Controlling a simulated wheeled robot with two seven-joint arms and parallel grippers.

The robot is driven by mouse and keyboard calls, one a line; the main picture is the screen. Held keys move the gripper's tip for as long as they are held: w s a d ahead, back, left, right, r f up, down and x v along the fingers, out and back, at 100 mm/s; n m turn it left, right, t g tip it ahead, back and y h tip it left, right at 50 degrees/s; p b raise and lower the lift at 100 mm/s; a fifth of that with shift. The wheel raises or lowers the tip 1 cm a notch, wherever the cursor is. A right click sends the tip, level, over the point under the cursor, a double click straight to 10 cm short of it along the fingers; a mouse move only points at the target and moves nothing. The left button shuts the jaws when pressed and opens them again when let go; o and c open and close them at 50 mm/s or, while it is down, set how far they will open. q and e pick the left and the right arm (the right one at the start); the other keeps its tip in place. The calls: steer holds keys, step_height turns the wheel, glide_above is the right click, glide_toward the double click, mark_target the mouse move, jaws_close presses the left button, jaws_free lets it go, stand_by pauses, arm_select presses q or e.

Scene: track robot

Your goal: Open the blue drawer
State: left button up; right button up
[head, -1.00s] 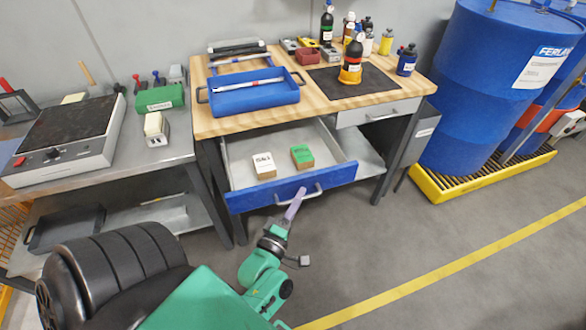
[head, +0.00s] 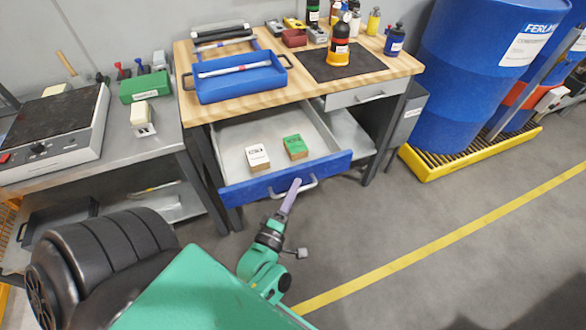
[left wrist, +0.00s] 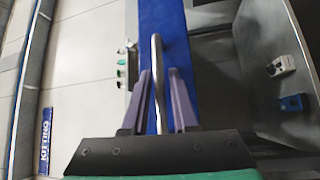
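The blue drawer (head: 235,194) under the wooden-topped workbench stands well pulled out, its grey inside showing. Its metal bar handle (head: 310,186) is on the blue front. A white-topped block (head: 257,157) and a green-topped block (head: 295,147) lie inside. My left gripper (head: 295,186) is at the handle, its purple fingers reaching up to it from in front. In the left wrist view, the handle (left wrist: 157,75) stands between the two fingers (left wrist: 160,95), with narrow gaps on both sides, so the gripper looks open around it. My right gripper is not in view.
A blue tray (head: 240,85) and bottles stand on the workbench top (head: 300,93). A closed grey drawer (head: 365,96) is to the right. A steel table (head: 165,133) is at left. The floor in front is clear.

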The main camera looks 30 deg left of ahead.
arm_select(q)
steer(key=b+v, duration=0.1)
steer(key=v, duration=1.3)
steer(key=shift+s, duration=0.25)
